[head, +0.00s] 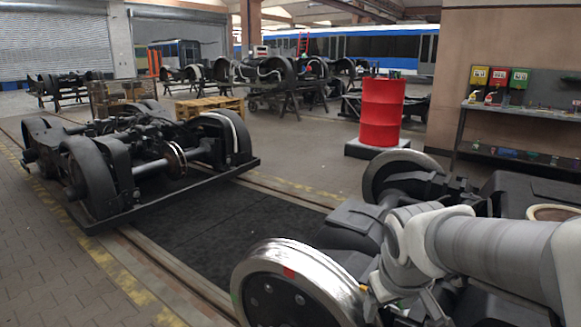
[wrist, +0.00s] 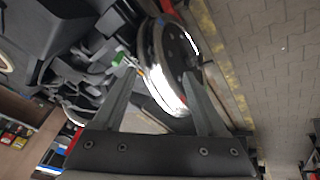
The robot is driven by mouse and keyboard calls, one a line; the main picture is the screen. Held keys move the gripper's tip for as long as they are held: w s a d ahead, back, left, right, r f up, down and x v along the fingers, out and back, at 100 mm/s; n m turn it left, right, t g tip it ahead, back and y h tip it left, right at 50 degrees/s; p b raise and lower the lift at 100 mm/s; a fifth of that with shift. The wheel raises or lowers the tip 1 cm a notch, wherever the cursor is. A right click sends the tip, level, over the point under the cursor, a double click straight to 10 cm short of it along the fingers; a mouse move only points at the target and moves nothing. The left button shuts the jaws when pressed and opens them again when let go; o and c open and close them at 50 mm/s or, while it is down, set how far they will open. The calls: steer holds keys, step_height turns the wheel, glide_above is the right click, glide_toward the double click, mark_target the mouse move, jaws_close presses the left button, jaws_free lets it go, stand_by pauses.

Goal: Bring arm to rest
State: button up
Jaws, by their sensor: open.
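My arm (head: 490,245) reaches in from the right over the near bogie (head: 352,217), bent down at the wrist. The fingertips are hidden or too unclear to make out in the head view. In the wrist view my gripper (wrist: 162,68) is open, its two fingers spread apart with nothing held between them. A bright-rimmed wheel (wrist: 160,85) of the bogie shows beyond and between the fingers. I cannot tell how far it is from them. The same kind of wheel (head: 290,285) stands at the front of the head view, with a red mark on its rim.
Another bogie (head: 140,150) stands at left on the track. A red drum (head: 381,112) stands on a low base behind the near bogie. A shelf (head: 520,112) with coloured bins is at right. Dark floor plates (head: 235,235) between the bogies are clear.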

steer(key=s+a+r+m+t+y, duration=0.1)
steer(key=s+r, duration=0.1)
steer(key=s, duration=0.4)
steer(key=s+a+r+m, duration=0.2)
steer(key=s, duration=0.4)
step_height(320, 180, up, 21)
steer(key=p, duration=2.1)
steer(key=shift+w+d, duration=0.25)
steer(key=shift+w, duration=0.05)
